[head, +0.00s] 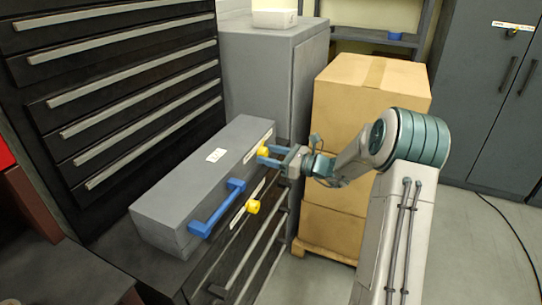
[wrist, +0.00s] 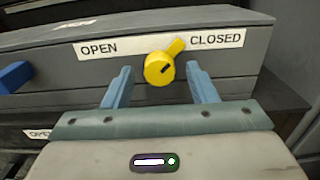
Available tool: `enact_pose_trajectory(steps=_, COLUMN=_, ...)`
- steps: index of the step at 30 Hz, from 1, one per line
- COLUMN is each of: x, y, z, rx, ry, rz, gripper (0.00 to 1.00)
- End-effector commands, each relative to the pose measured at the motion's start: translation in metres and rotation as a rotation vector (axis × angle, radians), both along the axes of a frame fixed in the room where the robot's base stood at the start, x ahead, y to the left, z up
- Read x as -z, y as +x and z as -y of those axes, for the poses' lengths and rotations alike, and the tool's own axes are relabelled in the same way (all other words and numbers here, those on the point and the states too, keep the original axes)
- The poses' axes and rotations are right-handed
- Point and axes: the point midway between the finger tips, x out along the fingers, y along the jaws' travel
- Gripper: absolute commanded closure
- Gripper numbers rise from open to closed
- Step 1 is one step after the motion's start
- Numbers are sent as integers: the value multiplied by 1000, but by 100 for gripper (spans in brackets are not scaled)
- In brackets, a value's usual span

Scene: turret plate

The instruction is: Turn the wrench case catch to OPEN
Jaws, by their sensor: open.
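The long grey case (head: 190,185) lies on a dark drawer cabinet, with a blue handle (head: 217,208) on its front. A yellow catch (head: 262,151) is near the right end of that front. In the wrist view the catch (wrist: 159,68) sits between the words OPEN and CLOSED on a white strip (wrist: 122,47). Its pointer tilts up and right, toward CLOSED. My gripper (head: 268,156) is open in front of it. In the wrist view its blue fingers (wrist: 160,82) stand left and right of the knob, apart from it.
A second yellow knob (head: 253,207) with its own white strip is lower, on the cabinet front below the case. Stacked cardboard boxes (head: 360,100) stand right of the case, behind my arm. A tall drawer chest (head: 120,85) stands behind the case on the left.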

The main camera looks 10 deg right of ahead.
Motion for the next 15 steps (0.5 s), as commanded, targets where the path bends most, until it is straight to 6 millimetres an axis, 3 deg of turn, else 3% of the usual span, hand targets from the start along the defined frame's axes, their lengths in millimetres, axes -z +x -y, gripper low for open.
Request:
enact_pose_trajectory(steps=8, x=0, y=1, z=-1, rx=0, ry=1, rz=-1, gripper=48)
enact_pose_trajectory(steps=12, x=0, y=1, z=-1, rx=-1, ry=1, rz=-1, gripper=87)
enact_pose_trajectory(steps=13, x=0, y=1, z=-1, rx=-1, ry=1, rz=-1, gripper=93)
enact_pose_trajectory(steps=15, x=0, y=1, z=-1, rx=-1, ry=1, rz=-1, gripper=93)
